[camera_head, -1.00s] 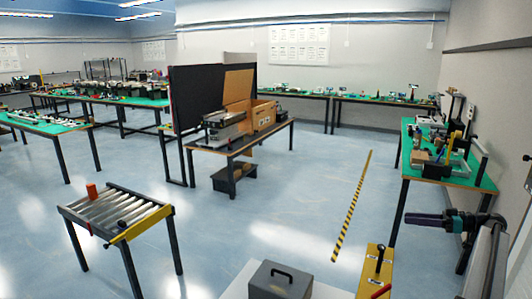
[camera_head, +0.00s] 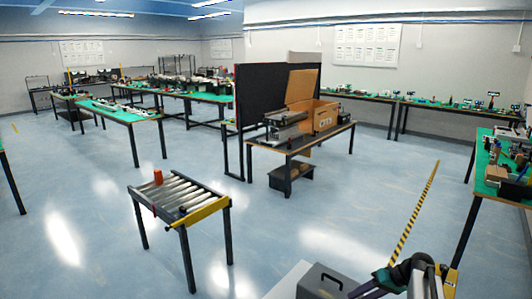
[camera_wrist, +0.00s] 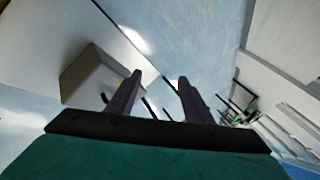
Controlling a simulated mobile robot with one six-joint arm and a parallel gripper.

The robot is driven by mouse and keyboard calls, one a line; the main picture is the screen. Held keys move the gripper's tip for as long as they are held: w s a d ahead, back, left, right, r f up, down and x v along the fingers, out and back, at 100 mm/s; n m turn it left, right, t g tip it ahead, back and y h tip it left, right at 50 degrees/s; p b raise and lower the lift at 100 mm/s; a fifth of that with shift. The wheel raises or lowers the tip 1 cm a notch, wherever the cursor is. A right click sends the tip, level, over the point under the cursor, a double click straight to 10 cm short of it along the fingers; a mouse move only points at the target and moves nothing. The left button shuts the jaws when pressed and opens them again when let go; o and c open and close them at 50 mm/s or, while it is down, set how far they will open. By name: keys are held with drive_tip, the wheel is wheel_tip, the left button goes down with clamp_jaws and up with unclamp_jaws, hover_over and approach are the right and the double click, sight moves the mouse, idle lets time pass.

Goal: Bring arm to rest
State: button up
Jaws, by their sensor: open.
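My gripper (camera_wrist: 160,78) shows in the wrist view with its two dark fingers apart and nothing between them. In the head view my arm is folded at the lower right, with the gripper (camera_head: 362,290) pointing left and down beside a grey case. Part of the gripper is cut off by the bottom edge there. The wrist view looks out over the pale blue floor at a tilt.
The grey case (camera_head: 318,284) with a handle lies close to my gripper; it also appears in the wrist view (camera_wrist: 90,75). A bench with a cardboard box (camera_head: 323,115) stands behind. Open floor lies between.

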drive_tip(key=s+a+f+m+g+h, duration=0.1)
drive_tip(key=s+a+f+h, duration=0.3)
drive_tip(key=s+a+f, duration=0.4)
drive_tip(key=s+a+f+g+h, duration=0.25)
drive_tip(key=s+a, duration=0.35)
drive_tip(key=a, duration=0.4)
drive_tip(key=s+f+g+b, duration=0.2)
drive_tip(key=s+f+b, duration=0.5)
drive_tip(key=s+f, duration=0.5)
drive_tip(key=s+f+g+b, duration=0.2)
drive_tip(key=s+f+b, duration=0.6)
drive_tip(key=f, duration=1.4)
drive_tip(key=s+h, duration=0.1)
drive_tip(key=s, duration=0.4)
drive_tip(key=shift+s+d, duration=0.2)
drive_tip(key=shift+g, duration=0.25)
drive_tip(key=shift+c, duration=0.2)
drive_tip(key=c, duration=0.3)
drive_tip(key=shift+c, duration=0.3)
